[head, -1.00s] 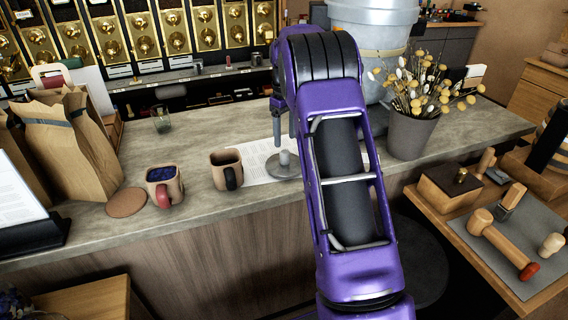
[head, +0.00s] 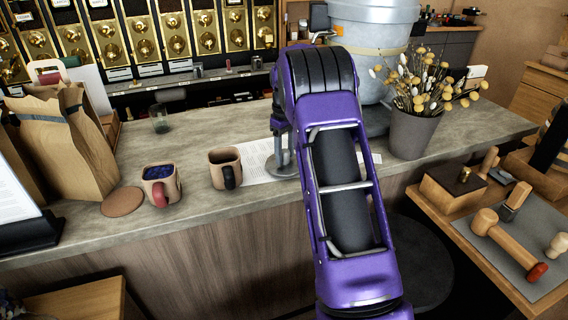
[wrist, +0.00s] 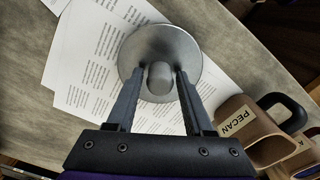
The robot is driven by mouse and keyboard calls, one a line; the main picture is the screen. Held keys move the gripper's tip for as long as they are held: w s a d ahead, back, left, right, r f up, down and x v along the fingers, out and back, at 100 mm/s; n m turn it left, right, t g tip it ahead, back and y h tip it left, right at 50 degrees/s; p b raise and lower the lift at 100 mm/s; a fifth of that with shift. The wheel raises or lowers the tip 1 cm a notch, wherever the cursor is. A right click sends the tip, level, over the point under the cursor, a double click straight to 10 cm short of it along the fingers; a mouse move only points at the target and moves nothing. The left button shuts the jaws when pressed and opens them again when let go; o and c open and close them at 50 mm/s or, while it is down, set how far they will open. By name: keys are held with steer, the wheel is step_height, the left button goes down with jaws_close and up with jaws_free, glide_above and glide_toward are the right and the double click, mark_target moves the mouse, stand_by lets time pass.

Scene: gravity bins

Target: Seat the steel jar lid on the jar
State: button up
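The steel lid (head: 281,169) is a round grey disc with an upright knob (wrist: 160,76). It lies on printed paper on the counter, and the wrist view also shows its disc (wrist: 160,43). My gripper (wrist: 161,74) is open, its two fingers on either side of the knob with small gaps visible. In the head view my gripper (head: 279,152) is low over the lid, partly hidden by my arm. A small clear glass vessel (head: 159,121) stands at the back left of the counter; I cannot tell whether it is the jar.
A coaster (head: 123,202) and paper bag (head: 66,146) are further left. A flower pot (head: 411,134) and large metal container (head: 372,62) stand right.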

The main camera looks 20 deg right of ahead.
mark_target(285, 150)
jaws_close()
steer(key=shift+r, duration=0.15)
steer(key=shift+r+p, duration=0.75)
steer(key=shift+p, duration=0.05)
steer(key=shift+r, duration=0.2)
steer(key=shift+r+p, duration=0.7)
steer(key=shift+r, duration=1.7)
